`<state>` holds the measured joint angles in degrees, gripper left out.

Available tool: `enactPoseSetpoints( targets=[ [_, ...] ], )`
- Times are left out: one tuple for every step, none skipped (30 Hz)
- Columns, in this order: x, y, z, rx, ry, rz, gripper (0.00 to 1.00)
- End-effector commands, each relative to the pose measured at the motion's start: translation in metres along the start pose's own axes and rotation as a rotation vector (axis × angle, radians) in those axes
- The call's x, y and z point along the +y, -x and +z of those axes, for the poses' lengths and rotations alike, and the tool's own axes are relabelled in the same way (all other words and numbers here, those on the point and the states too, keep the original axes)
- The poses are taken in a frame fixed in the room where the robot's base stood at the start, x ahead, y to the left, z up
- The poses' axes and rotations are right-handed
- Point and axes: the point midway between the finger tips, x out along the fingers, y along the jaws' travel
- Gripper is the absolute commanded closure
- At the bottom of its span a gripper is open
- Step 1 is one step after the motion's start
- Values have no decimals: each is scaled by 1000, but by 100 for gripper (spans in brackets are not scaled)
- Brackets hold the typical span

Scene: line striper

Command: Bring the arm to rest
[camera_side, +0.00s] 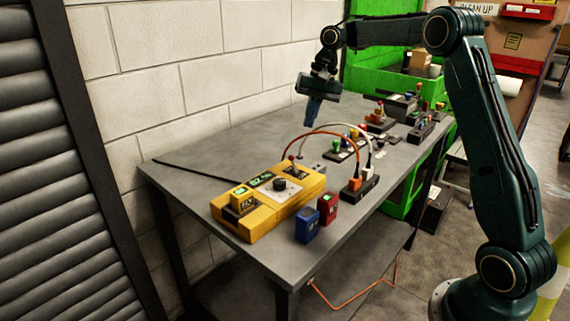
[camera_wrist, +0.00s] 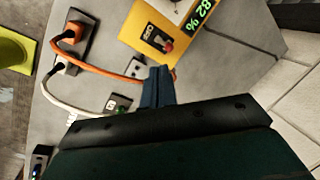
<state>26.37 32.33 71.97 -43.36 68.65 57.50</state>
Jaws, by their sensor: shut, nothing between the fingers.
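My gripper (camera_side: 312,110) hangs over the back part of the grey table, with its blue fingers pointing down. The fingers are together with nothing between them and are clear of the tabletop. In the wrist view my gripper (camera_wrist: 159,76) shows its fingers against the edge of the yellow box. My arm reaches from its base at the lower right, up and across to the left over the table.
A yellow box (camera_side: 262,207) with a display sits on the table (camera_side: 195,178). Blue (camera_side: 307,225) and red (camera_side: 327,208) blocks stand beside it. Orange and white cables arch to a black socket strip (camera_side: 358,188). A white block wall stands behind.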

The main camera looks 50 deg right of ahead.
Motion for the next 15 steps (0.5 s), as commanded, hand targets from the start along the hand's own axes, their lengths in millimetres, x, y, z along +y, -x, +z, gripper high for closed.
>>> enactPoseSetpoints(
  targets=[
    [0,1,0,0,-1,0,100],
    [0,1,0,0,-1,1,100],
    [0,1,0,0,-1,1,100],
    [0,1,0,0,-1,1,100],
    [0,1,0,0,-1,1,100],
    [0,1,0,0,-1,0,100],
    [0,1,0,0,-1,0,100],
    [0,1,0,0,-1,0,100],
    [0,1,0,0,-1,0,100],
    [0,1,0,0,-1,0,100],
    [0,1,0,1,0,0,100],
    [0,2,1,1,1,0,100],
    [-1,2,2,2,3,0,100],
    [-2,3,3,4,6,-1,100],
    [-3,5,5,6,10,-2,100]
  ],
)
